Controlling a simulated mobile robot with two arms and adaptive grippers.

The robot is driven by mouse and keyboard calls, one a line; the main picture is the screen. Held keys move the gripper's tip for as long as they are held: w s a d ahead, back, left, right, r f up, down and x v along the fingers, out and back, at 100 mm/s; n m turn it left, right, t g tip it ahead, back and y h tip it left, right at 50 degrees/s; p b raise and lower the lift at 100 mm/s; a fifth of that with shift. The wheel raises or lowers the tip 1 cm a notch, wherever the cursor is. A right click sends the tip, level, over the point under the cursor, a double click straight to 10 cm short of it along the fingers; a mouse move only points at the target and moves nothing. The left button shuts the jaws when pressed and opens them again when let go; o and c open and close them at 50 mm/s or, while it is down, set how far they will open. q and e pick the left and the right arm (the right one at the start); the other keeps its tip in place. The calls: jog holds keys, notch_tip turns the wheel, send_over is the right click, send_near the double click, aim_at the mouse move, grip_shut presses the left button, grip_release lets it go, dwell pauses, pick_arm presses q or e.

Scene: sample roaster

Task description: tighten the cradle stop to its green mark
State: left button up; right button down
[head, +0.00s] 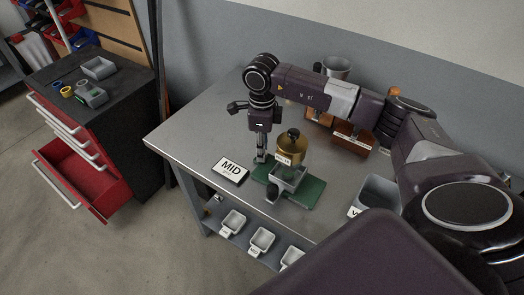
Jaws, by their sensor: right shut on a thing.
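The roaster cradle has a green base (308,192) on the grey bench, with a grey square tray (287,180) on it and a brass drum (291,150) with a black top above the tray. My right gripper (261,158) points down at the back left of the green base, beside the drum. It is shut on a small part there, which appears to be the cradle stop; the fingers mostly hide it. A dark round knob (272,190) shows at the base's front left. I cannot make out the green mark. My left gripper is not in view.
A grey bin (376,192) stands to the right, and a metal cup (336,68) at the back. Several small trays sit on the shelf below. A red drawer (82,180) stands open at left.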

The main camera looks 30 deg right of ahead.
jog(key=m+b, duration=0.1)
jog(key=m, duration=0.4)
jog(key=shift+w+d+r+m, duration=0.1)
jog(key=shift+m, duration=0.2)
jog(key=m, duration=1)
jog(key=shift+m, duration=2.5)
jog(key=c, duration=2)
grip_release()
jog(key=o, duration=0.3)
jog(key=shift+o, duration=0.2)
